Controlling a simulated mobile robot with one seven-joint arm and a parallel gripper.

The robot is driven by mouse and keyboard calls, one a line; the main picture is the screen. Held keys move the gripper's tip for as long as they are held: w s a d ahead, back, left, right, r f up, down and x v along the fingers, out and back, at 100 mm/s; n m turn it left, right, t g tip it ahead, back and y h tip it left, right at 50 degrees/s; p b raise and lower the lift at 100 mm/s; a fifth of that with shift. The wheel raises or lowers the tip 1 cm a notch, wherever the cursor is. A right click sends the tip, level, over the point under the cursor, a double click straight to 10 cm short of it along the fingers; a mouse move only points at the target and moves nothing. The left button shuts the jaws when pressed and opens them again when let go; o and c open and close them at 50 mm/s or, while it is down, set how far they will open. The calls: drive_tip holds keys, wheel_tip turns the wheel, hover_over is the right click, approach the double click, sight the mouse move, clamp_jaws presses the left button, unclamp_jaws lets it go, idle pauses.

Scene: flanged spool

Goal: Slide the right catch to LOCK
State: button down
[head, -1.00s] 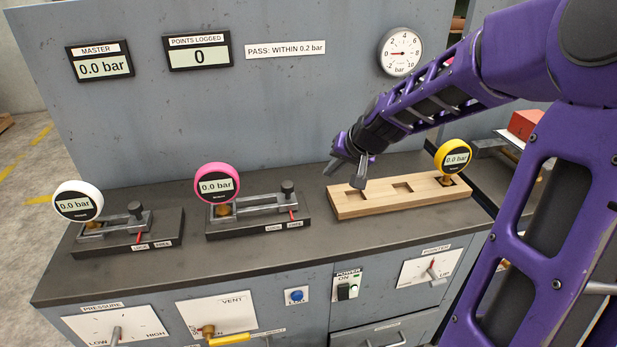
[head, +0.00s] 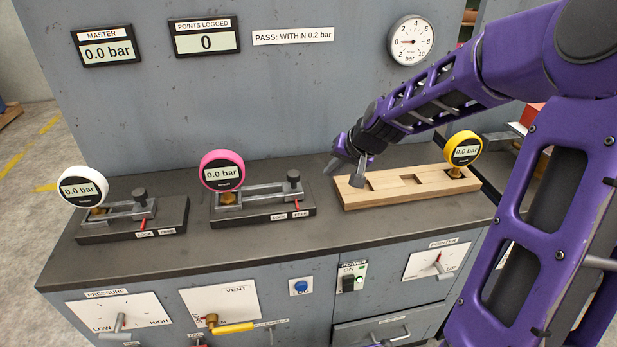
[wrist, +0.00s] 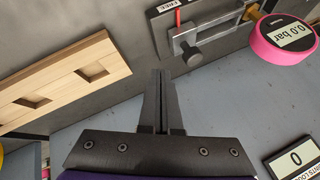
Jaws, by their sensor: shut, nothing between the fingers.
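The right fixture (head: 250,213) is a dark base with a grey metal clamp, a dark knob (head: 294,177) and a pink gauge (head: 222,171) reading 0.0 bar. Its red catch (head: 296,204) stands by the FREE label (head: 300,214), to the right of the LOCK label (head: 278,217). My gripper (head: 350,180) is shut and empty, to the right of this fixture and near the left end of the wooden block. In the wrist view its fingers (wrist: 162,75) are together, apart from the knob (wrist: 190,55); part of the red catch (wrist: 178,17) shows at the top.
The wooden block (head: 435,193) has recesses and a yellow gauge (head: 463,149) at its right end. A left fixture (head: 130,222) carries a white gauge (head: 83,187); its red catch (head: 142,225) is by LOCK. The panel stands behind. The bench front strip is clear.

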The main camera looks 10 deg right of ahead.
sight(287, 195)
drive_tip(key=w+a+f+b, duration=0.1)
drive_tip(key=w+a+f, duration=0.2)
drive_tip(key=w+f, duration=0.1)
drive_tip(key=shift+a+f, duration=0.15)
drive_tip(key=shift+a, duration=0.25)
drive_tip(key=shift+w+a, duration=0.35)
drive_tip(key=shift+a, duration=0.15)
drive_tip(key=shift+a+b, duration=0.6)
drive_tip(key=shift+a, duration=2.3)
